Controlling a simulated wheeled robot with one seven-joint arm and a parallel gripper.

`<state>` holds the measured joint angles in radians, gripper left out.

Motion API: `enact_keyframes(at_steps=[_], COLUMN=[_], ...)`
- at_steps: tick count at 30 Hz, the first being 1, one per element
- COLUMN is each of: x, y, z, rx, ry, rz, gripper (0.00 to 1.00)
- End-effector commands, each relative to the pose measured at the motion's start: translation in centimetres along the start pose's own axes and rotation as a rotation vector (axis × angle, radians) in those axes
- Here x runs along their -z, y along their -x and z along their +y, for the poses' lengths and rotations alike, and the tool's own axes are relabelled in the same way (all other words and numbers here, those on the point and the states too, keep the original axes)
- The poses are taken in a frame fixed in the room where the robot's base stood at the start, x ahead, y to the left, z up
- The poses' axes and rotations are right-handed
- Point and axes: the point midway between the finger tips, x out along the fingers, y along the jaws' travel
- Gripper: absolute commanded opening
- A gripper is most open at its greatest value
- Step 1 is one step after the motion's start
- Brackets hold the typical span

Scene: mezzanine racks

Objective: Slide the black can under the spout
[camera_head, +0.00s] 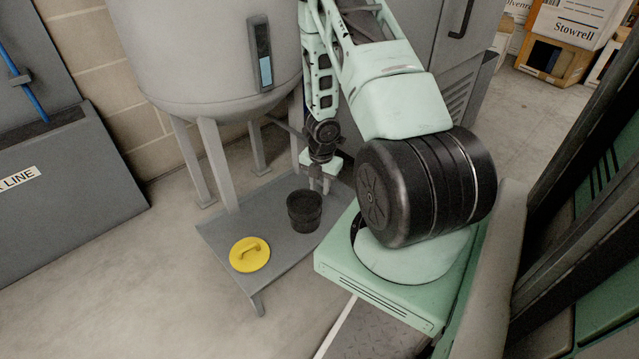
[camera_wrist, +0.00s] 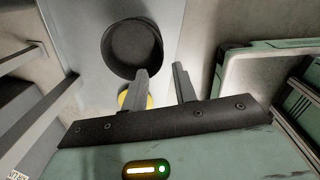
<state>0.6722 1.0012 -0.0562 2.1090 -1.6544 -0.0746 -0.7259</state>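The black can (camera_head: 304,211), open-topped and upright, stands on a low grey stand (camera_head: 290,250) beneath a large tank (camera_head: 205,45). My gripper (camera_head: 320,186) points down just behind and to the right of the can. In the wrist view, the can (camera_wrist: 132,48) is up and left of my gripper (camera_wrist: 160,72). Its two fingers are apart with nothing between them. The left finger overlaps the can's near edge in that view; I cannot tell whether they touch. A spout is not clearly visible; my arm covers part of the tank's underside.
A yellow lid with a handle (camera_head: 249,254) lies on the stand's near left part. The tank's legs (camera_head: 217,165) rise around the stand's back. A grey cabinet (camera_head: 440,50) is behind my arm.

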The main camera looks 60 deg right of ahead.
Motion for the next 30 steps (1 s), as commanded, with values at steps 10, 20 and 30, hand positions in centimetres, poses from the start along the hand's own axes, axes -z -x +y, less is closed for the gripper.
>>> enact_keyframes(at_steps=[10,20,30], x=[0.0,0.0,0.0], y=[-6.3,-12.0,-15.2], z=[0.0,-0.1,0.0], rx=[-0.001,0.0,0.0], ry=[-0.002,-0.001,-0.001], rz=[0.002,0.003,0.001], gripper=[0.28,0.28,0.28])
